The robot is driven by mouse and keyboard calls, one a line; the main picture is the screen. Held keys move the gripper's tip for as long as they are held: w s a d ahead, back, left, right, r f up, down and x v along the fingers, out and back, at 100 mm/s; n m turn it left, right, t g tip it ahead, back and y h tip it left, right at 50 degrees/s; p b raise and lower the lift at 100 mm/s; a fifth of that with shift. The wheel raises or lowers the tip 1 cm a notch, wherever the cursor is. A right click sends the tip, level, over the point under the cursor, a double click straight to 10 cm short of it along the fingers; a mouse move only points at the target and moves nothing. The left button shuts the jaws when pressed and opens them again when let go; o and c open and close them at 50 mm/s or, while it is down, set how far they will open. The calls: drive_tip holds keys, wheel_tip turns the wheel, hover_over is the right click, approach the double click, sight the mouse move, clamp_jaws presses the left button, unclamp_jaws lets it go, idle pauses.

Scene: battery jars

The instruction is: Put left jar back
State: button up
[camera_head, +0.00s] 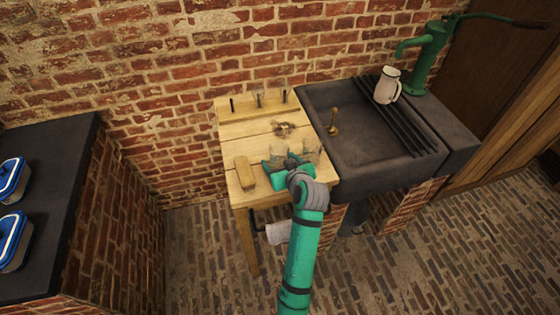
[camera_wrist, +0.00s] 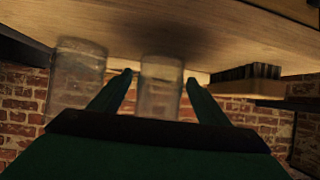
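Two clear glass jars stand side by side on the wooden table (camera_head: 227,128), partly hidden by my gripper in the head view. The left jar (camera_head: 278,153) is directly in front of my gripper (camera_head: 279,164); the right jar (camera_head: 312,150) is just to its right. The wrist view appears upside down. There, one jar (camera_wrist: 160,88) lies between the fingers of my open gripper (camera_wrist: 159,78), with small gaps on both sides. The other jar (camera_wrist: 76,78) is outside the fingers, to the picture's left. I cannot tell how deep the jar sits between the fingers.
A dark tangled item (camera_head: 283,129) and a ledge with dark pegs (camera_head: 258,99) are behind the jars. A stone sink (camera_head: 365,140) with a white pitcher (camera_head: 386,87) adjoins the table. Blue-lidded containers (camera_head: 12,238) stand far left.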

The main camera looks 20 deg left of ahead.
drive_tip(key=shift+r, duration=0.1)
drive_tip(key=shift+s+d+r, duration=0.1)
drive_tip(key=shift+d+r, duration=0.05)
drive_tip(key=v, duration=1.1)
drive_tip(key=s+d+f+m+t+h, duration=0.25)
drive_tip(key=s+d+f, duration=0.25)
drive_tip(key=s+f, duration=0.25)
drive_tip(key=s+d+f+m+t+h, duration=0.1)
drive_tip(key=s+d+f+m+h, duration=0.1)
drive_tip(key=s+d+f+m, duration=0.4)
drive_tip(key=s+d+r+t+h, duration=0.1)
drive_tip(key=s+r, duration=0.1)
drive_tip(key=s, duration=1)
drive_tip(key=s+d+r+t+h, duration=0.1)
drive_tip(key=s+r+h, duration=0.1)
drive_tip(key=s, duration=1)
drive_tip(key=shift+r+n, duration=0.35)
drive_tip(key=shift+r, duration=0.35)
drive_tip(key=shift+d+t, duration=0.15)
drive_tip(key=shift+t, duration=0.1)
